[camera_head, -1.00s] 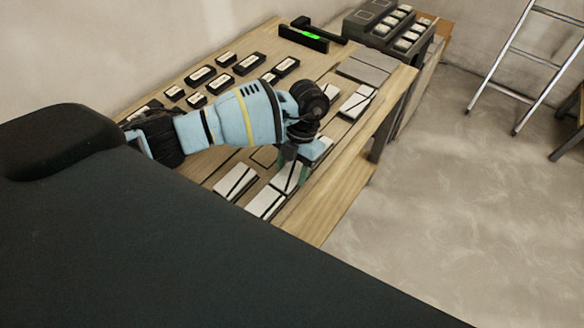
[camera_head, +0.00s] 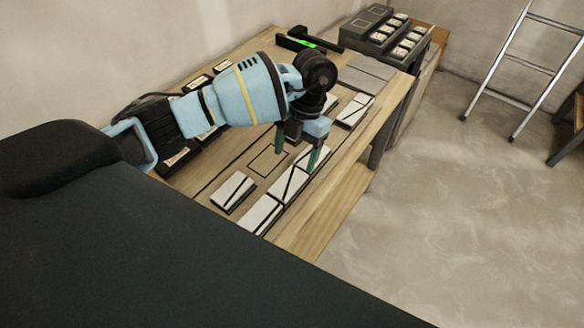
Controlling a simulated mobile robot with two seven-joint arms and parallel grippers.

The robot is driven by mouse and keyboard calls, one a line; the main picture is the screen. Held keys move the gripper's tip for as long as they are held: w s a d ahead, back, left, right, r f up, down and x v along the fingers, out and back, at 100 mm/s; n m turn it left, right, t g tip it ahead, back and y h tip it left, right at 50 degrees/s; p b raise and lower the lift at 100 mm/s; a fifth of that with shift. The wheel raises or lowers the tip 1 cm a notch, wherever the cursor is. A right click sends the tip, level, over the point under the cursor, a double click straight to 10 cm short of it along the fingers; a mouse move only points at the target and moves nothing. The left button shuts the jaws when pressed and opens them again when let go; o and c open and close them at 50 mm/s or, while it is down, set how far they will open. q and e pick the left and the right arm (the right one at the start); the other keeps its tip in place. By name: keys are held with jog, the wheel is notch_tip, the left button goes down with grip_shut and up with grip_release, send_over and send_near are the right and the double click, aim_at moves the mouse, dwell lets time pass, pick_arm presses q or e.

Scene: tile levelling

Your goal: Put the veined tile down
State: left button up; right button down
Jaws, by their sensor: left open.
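Several white tiles with dark veins lie on the wooden table (camera_head: 322,212). One veined tile (camera_head: 288,184) lies flat in the row along the table's front, just below my left gripper (camera_head: 297,157). Another veined tile (camera_head: 260,214) adjoins its near end, and one more (camera_head: 232,191) lies apart to the left. My left gripper is open and empty, its green fingers pointing down above the row. The gripper hides part of the row behind it. My right gripper is not in view.
An empty outlined rectangle (camera_head: 267,163) lies beside the row. Plain grey tiles (camera_head: 370,67) lie at the far end. A black level (camera_head: 306,42) with a green light and a grey stepped rack (camera_head: 385,33) stand behind. A ladder (camera_head: 520,65) stands right.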

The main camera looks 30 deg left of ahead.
pick_arm(q)
jog(key=shift+v, duration=2.05)
